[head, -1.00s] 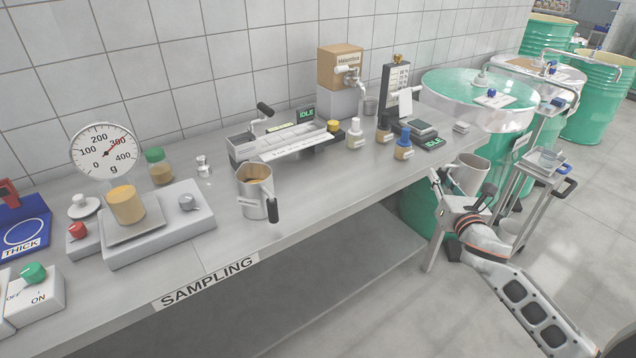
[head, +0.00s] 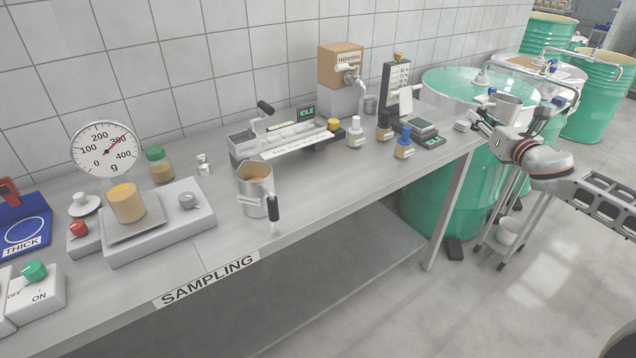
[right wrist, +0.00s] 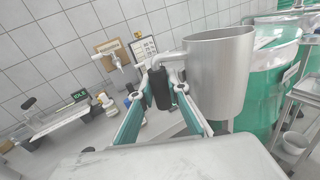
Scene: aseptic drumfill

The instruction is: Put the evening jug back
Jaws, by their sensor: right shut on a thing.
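My right gripper (head: 484,123) is at the right end of the bench, shut on the black handle of a steel jug (head: 508,106). The jug is held up in front of the green drum, roughly upright. In the right wrist view the jug (right wrist: 222,75) hangs to the right of the fingers (right wrist: 161,88), which close around the handle. Its contents are hidden. A second steel jug (head: 252,192) with a black handle stands on the bench (head: 340,190), holding something tan. No label tells me which is the evening jug. My left gripper is not in view.
A large green drum (head: 432,190) stands behind the bench's right end, with a trolley and more drums beyond. Small bottles (head: 355,133), a small scale (head: 420,126) and a boxed tap (head: 341,68) crowd the bench's back right.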

